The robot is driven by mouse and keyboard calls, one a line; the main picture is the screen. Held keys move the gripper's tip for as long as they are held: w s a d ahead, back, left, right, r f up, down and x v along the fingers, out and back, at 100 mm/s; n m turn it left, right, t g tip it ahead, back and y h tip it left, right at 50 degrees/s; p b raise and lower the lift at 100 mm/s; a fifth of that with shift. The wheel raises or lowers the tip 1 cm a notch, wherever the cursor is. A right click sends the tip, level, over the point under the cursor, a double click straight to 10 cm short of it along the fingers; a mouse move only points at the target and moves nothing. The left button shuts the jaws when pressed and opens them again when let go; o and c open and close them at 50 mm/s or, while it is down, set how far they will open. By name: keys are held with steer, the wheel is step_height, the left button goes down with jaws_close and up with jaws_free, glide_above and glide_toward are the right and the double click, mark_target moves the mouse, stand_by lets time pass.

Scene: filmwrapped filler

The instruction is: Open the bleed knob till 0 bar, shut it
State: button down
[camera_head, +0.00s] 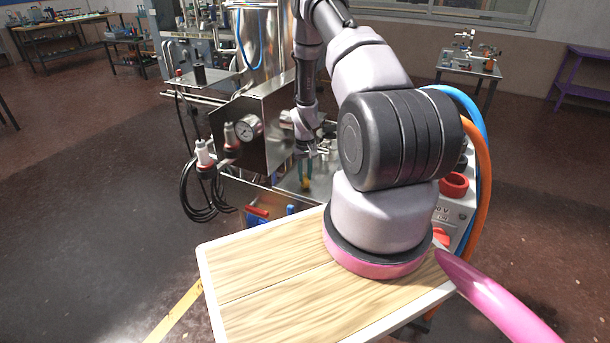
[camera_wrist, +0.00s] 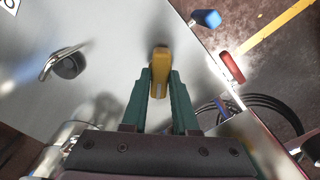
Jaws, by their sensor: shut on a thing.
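A yellow knob (camera_wrist: 159,72), which looks like the bleed knob, stands on the steel panel (camera_wrist: 115,30). My gripper (camera_wrist: 160,88) has its two green fingers closed on the sides of this knob, with its far end showing beyond the fingertips. In the head view my gripper (camera_head: 305,172) reaches down over the steel panel, with the yellow knob (camera_head: 305,184) at its tips.
A silver lever with a dark hub (camera_wrist: 68,64) stands left of my gripper. A red handle (camera_wrist: 231,68) and a blue handle (camera_wrist: 206,18) are at the panel's right edge. Black coiled hoses (camera_head: 200,203) hang left of the machine. A wooden top (camera_head: 270,285) lies in front.

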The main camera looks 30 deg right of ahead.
mark_target(305, 177)
steer(key=shift+n, duration=0.5)
steer(key=c, duration=0.7)
jaws_free()
steer(key=shift+r, duration=0.1)
step_height(305, 177, up, 11)
steer(key=shift+f, duration=0.2)
